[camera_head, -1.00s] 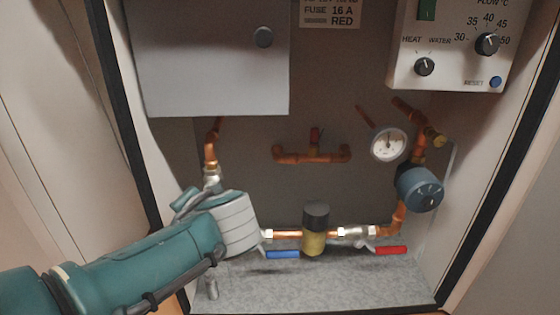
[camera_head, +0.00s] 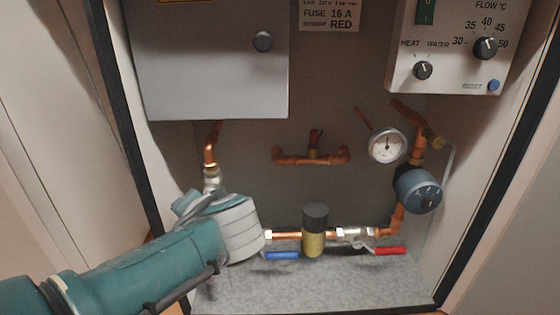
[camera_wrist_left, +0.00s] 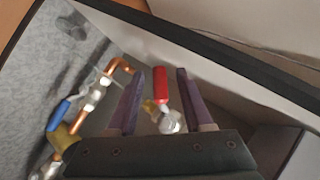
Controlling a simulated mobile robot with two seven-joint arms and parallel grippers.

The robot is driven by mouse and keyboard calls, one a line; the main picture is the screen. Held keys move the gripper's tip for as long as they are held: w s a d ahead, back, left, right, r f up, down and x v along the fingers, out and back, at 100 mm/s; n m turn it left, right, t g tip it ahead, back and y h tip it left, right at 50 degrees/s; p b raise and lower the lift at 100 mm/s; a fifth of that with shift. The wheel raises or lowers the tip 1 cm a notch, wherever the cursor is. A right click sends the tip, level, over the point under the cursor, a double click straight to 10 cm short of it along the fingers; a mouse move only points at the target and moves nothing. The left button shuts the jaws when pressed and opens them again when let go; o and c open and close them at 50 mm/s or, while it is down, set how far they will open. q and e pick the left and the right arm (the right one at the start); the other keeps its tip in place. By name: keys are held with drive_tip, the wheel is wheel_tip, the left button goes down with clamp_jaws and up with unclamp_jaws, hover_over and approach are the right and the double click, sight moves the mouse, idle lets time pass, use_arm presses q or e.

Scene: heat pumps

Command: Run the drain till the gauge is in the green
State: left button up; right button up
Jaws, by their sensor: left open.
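The round white gauge (camera_head: 387,146) is on the copper pipe at the right. Its needle points roughly up, and a green band is too small to make out. My left gripper (camera_wrist_left: 160,95) is open, with a red lever (camera_wrist_left: 160,85) on a metal valve (camera_wrist_left: 170,123) showing between its two fingers; I cannot tell whether they touch it. In the head view my left wrist hides the fingers and this lever. My right gripper is out of view.
A yellow, black-capped fitting (camera_head: 314,235) and a blue-grey pump (camera_head: 418,190) are on the pipework. A grey box (camera_head: 210,70) and a control panel (camera_head: 450,60) hang above. Cabinet side walls close in both sides; the speckled floor (camera_head: 330,290) is mostly bare.

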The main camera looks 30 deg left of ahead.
use_arm(q)
drive_tip(key=p+v, duration=0.4)
drive_tip(key=v, duration=0.5)
drive_tip(key=shift+p, duration=0.35)
idle(6.8)
